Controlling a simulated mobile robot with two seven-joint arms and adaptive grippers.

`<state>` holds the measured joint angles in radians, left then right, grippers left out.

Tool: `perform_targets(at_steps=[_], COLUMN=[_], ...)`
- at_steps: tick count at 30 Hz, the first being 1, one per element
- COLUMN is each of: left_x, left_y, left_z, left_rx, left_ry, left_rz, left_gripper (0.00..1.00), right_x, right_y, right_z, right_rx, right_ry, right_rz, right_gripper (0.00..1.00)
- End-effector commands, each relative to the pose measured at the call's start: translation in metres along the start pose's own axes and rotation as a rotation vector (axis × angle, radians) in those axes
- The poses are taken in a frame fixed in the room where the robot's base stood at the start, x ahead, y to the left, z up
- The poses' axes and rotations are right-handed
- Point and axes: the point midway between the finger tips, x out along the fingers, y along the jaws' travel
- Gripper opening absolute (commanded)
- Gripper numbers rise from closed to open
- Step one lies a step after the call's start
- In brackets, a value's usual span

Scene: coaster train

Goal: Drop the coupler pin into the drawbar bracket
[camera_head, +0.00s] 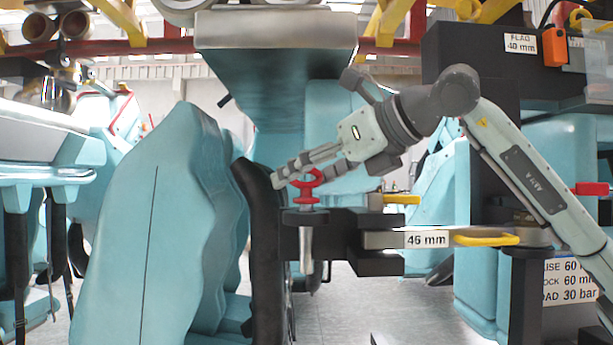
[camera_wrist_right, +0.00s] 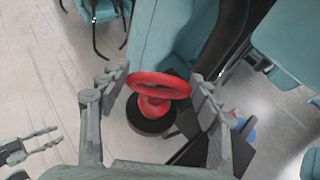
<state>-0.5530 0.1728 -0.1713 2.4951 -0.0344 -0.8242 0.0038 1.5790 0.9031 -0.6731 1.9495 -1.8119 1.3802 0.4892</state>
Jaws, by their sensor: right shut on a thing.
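The coupler pin has a red ring handle (camera_head: 304,186) and a silver shank (camera_head: 306,250). My right gripper (camera_head: 294,176) is shut on the red handle. In the right wrist view, the red ring (camera_wrist_right: 160,84) lies between the fingers of that gripper (camera_wrist_right: 150,92). The black drawbar bracket (camera_head: 345,240) is directly under the handle. The shank shows upright below the handle, level with the bracket; how deep it sits is unclear. Grey gripper-like fingers (camera_wrist_right: 32,146) show at the lower left of the wrist view, perhaps my left gripper; their opening is unclear.
A large teal seat shell (camera_head: 150,240) with a black edge stands close on the left. A dark post (camera_head: 476,170) stands on the right. Floor shows below.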

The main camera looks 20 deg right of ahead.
Motion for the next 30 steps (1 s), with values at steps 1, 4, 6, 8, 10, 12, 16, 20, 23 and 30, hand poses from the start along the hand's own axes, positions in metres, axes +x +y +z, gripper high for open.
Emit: perform_targets(at_steps=[1,4,6,8,10,12,16,20,23,30], left_x=[0.000,0.000,0.000,0.000,0.000,0.000,0.000,0.000,0.000,0.000], left_y=[0.000,0.000,0.000,0.000,0.000,0.000,0.000,0.000,0.000,0.000], left_z=[-0.001,-0.001,-0.001,-0.001,-0.001,-0.001,-0.001,-0.001,0.000,-0.001], left_rx=[0.000,-0.001,0.000,0.000,0.000,0.000,0.000,-0.001,0.000,0.000], left_ry=[0.002,0.003,0.003,0.003,0.002,0.002,0.002,0.002,0.002,0.002], left_rz=[0.001,0.001,0.001,0.001,0.001,0.000,0.000,0.000,0.000,0.000], left_gripper=[0.37,0.37,0.37,0.37,0.37,0.37,0.37,0.37,0.37,0.37], right_x=[-0.001,-0.001,-0.001,-0.001,-0.001,-0.001,0.000,0.000,0.001,-0.023], right_y=[0.000,0.000,0.000,0.000,0.000,0.000,0.000,0.000,0.000,0.000], right_z=[0.001,0.001,0.001,0.001,0.001,0.001,0.001,0.000,-0.001,0.000], right_rx=[0.000,0.000,0.000,0.000,0.000,0.000,0.000,0.000,0.000,-0.001], right_ry=[-0.003,-0.003,-0.003,-0.003,-0.003,-0.003,-0.002,-0.001,0.003,-0.001], right_rz=[0.000,0.000,0.000,0.000,0.000,0.000,0.000,0.000,0.000,-0.001], right_gripper=[0.14,0.14,0.14,0.14,0.69,0.78,0.88,0.88,0.88,0.88])
